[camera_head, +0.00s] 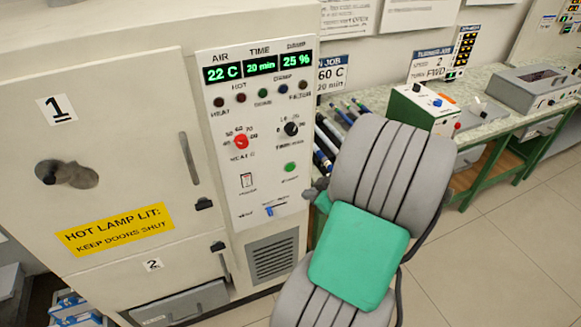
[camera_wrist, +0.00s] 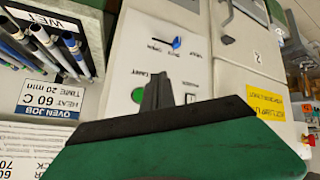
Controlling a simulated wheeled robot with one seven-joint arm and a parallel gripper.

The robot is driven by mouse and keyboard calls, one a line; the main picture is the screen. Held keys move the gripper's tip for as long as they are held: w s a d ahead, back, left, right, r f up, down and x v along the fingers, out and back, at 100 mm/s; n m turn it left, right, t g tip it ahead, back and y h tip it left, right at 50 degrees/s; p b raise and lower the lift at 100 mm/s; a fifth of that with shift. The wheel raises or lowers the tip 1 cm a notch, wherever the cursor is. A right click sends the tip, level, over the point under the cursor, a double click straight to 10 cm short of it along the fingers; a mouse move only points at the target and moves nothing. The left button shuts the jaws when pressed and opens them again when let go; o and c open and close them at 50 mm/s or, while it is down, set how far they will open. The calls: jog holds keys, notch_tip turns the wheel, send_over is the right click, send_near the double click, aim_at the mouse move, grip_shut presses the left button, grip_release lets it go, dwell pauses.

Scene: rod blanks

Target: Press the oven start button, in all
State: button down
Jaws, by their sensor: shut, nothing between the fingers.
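The oven (camera_head: 120,130) is a cream cabinet at the left of the head view, with a control panel (camera_head: 220,135) on its right side. The start button (camera_head: 290,167) is a small green disc low on the panel; it also shows in the wrist view (camera_wrist: 138,97), left of my fingers. My gripper (camera_head: 312,191) is in front of the panel, a little below and right of the button in the head view. In the wrist view my gripper (camera_wrist: 158,78) is shut and empty. I cannot tell whether it touches the panel.
Panel displays (camera_head: 259,65) read 22 C, 20 min and 25 %. A red knob (camera_head: 241,142), black knob (camera_head: 291,129), power switch (camera_head: 247,181) and blue slider (camera_head: 269,211) surround the button. Dark rods (camera_head: 322,142) lie right of the oven. A bench (camera_head: 497,124) stands behind.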

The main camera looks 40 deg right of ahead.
aim_at(290, 168)
jog(key=shift+w, duration=0.1)
jog(key=shift+w+d+b, duration=0.1)
jog(key=shift+w+d, duration=0.3)
jog(key=shift+w, duration=1)
jog(key=shift+w+d+b, duration=0.1)
jog(key=shift+w+d, duration=0.3)
jog(key=shift+w, duration=0.95)
jog(key=shift+w+d+b, duration=0.1)
jog(key=shift+w+d, duration=0.3)
jog(key=shift+w, duration=1)
jog(key=shift+w+d+b, duration=0.15)
jog(key=shift+w+b, duration=0.25)
jog(key=shift+b, duration=0.05)
